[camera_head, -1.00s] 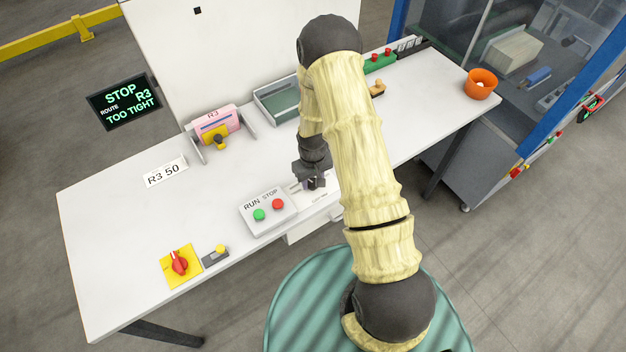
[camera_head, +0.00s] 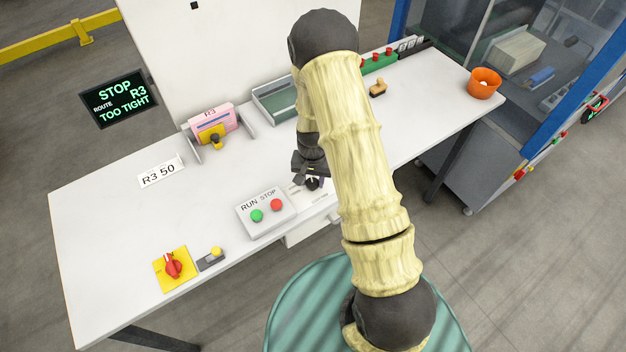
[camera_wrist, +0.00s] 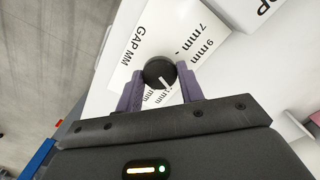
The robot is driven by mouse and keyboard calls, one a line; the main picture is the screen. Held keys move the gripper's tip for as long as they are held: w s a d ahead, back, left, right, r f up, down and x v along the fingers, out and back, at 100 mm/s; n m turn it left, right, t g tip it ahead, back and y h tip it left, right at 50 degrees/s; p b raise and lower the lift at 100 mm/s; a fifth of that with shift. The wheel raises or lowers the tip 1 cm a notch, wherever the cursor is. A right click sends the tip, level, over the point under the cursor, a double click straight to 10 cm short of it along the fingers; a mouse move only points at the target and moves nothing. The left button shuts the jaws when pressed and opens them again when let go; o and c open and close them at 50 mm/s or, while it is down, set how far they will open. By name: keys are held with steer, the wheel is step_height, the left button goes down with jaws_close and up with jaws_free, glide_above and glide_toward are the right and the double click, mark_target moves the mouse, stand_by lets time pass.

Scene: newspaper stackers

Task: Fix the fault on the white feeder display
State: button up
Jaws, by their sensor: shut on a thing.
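The display (camera_head: 120,98) is black with green text reading "STOP ROUTE R3 TOO TIGHT". My gripper (camera_head: 312,184) is low over the front of the white table, right of the RUN/STOP box. In the wrist view my gripper (camera_wrist: 160,88) has its two purple fingers on either side of a round black knob (camera_wrist: 158,72) with a white pointer line, shut on it. The knob sits on a white scale plate (camera_wrist: 135,45) marked "GAP MM", with 7mm and 9mm legible and other marks partly covered.
The RUN/STOP box (camera_head: 266,213) has a green and a red button. A red rotary switch on a yellow plate (camera_head: 174,268) is at front left. A pink stack (camera_head: 213,119) stands in a holder behind an "R3 50" label (camera_head: 161,171). An orange bowl (camera_head: 484,83) is at right.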

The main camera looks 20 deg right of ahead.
mark_target(312, 182)
steer(key=shift+w, duration=0.1)
stand_by(0.3)
steer(key=o, duration=1)
step_height(312, 182, up, 18)
steer(key=b, duration=0.3)
steer(key=shift+f, duration=0.25)
